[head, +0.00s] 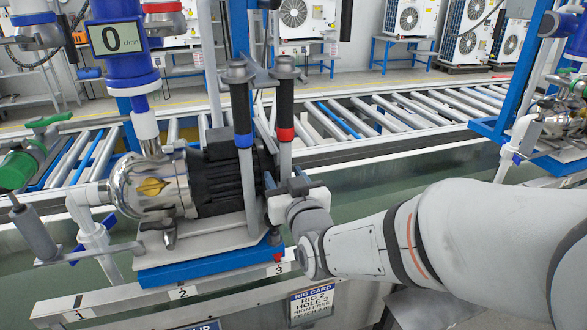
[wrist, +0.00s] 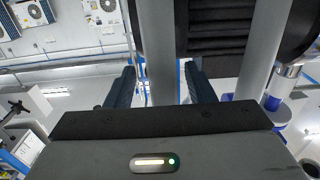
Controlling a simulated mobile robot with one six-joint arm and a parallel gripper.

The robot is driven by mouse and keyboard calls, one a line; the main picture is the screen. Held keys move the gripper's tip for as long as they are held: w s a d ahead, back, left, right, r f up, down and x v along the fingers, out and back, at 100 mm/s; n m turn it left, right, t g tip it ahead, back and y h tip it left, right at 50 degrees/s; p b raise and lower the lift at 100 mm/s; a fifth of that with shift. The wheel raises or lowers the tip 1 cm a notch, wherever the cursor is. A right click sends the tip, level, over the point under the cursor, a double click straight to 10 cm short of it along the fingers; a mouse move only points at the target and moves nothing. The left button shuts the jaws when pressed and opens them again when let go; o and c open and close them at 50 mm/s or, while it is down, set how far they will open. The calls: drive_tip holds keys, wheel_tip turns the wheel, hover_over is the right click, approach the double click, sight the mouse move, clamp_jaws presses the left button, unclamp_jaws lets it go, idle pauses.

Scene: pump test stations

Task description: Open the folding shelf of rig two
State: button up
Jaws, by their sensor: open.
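A rig card reading "RIG 2 HOLE 3" (head: 313,303) is fixed at the front, below a rail numbered 1, 2 and 3 (head: 182,292). I cannot make out the folding shelf for certain. Above the rail, a steel and black pump (head: 160,187) stands on a blue base (head: 195,264). My gripper (head: 271,184) is beside the red-banded handle. In the wrist view my gripper (wrist: 163,85) is open, with a grey post (wrist: 160,50) showing between its fingers; contact is unclear.
A roller conveyor (head: 370,118) runs behind the rig. A blue flow meter reading 0 (head: 120,38) and a green valve (head: 30,160) stand at the left. Another pump stand (head: 560,120) is at the right. A second grey post (wrist: 262,55) is close right of my fingers.

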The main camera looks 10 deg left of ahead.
drive_tip(key=shift+x, duration=1.1)
clamp_jaws()
drive_tip(key=shift+d, duration=0.1)
